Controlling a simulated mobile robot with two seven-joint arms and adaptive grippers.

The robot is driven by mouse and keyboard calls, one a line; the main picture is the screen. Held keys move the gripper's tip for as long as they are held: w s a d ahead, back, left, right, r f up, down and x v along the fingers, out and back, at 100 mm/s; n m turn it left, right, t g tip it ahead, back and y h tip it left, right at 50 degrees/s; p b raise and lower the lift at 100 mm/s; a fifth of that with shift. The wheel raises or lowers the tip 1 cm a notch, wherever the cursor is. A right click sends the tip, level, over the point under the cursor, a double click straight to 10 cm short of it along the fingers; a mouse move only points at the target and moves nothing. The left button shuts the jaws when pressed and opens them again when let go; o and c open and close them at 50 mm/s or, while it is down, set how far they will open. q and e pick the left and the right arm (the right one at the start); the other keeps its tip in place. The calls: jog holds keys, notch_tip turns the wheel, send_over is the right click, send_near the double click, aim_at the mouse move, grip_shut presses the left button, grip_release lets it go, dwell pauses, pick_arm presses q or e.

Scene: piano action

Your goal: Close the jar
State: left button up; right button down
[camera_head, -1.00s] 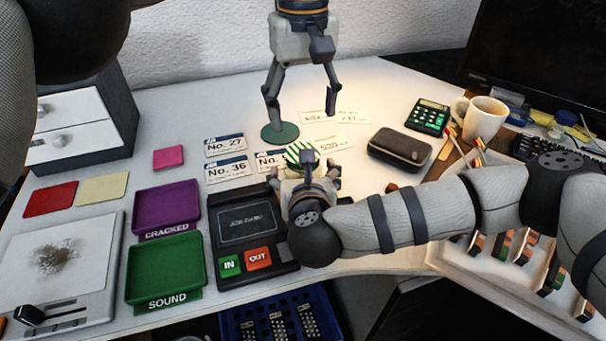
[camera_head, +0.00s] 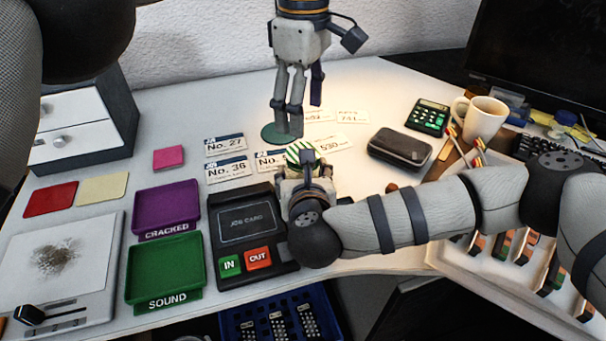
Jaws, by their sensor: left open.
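A green-and-white striped round thing (camera_head: 304,151), perhaps the jar's lid, shows just beyond my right gripper. The jar's body cannot be made out; the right gripper may hide it. My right gripper (camera_head: 307,178) points away from the camera beside the striped thing, its fingers mostly hidden, so I cannot tell if it holds anything. My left gripper (camera_head: 288,112) hangs pointing down above a green disc (camera_head: 276,136), behind and slightly left of the striped thing. It is open and empty, seen with its fingers nearly lined up.
A black job-card device (camera_head: 252,256) stands left of the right gripper, with purple (camera_head: 140,226) and green (camera_head: 131,283) trays further left. Paper tags (camera_head: 224,146) lie behind. A dark case (camera_head: 400,147), a calculator (camera_head: 428,117) and a mug (camera_head: 487,118) stand to the right.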

aim_at(303, 146)
pick_arm(q)
notch_tip(303, 146, down, 8)
jog(key=shift+f, duration=0.1)
dwell(0.6)
